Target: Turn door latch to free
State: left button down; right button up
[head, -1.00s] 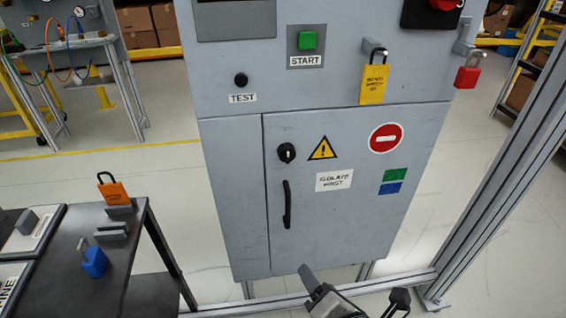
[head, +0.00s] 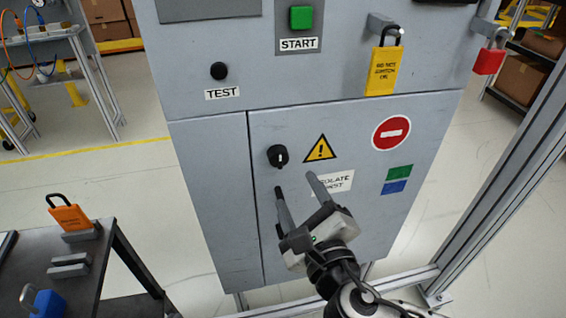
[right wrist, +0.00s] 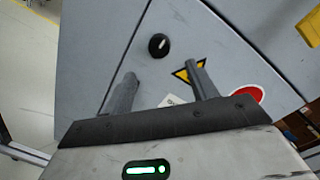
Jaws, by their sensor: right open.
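The door latch (head: 278,156) is a small round black knob with a white mark, on the upper left of the grey cabinet door (head: 370,225). Its white mark looks about upright in the head view. The latch also shows in the right wrist view (right wrist: 158,46), ahead of and between the fingers. My right gripper (head: 294,182) is open and empty, with its fingertips just below the latch in the head view and apart from it. It also shows in the right wrist view (right wrist: 160,82). The gripper and arm hide the black door handle. My left gripper is not in view.
The START button (head: 302,17) and TEST button (head: 219,71) sit above the door. A yellow padlock (head: 383,72) and a red padlock (head: 489,61) hang at upper right. A dark table (head: 120,290) with padlocks stands at left. A metal frame post (head: 500,165) is at right.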

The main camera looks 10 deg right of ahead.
aim_at(281, 161)
jog(key=w, duration=0.9)
jog(key=shift+a, duration=0.35)
jog(key=c, duration=1)
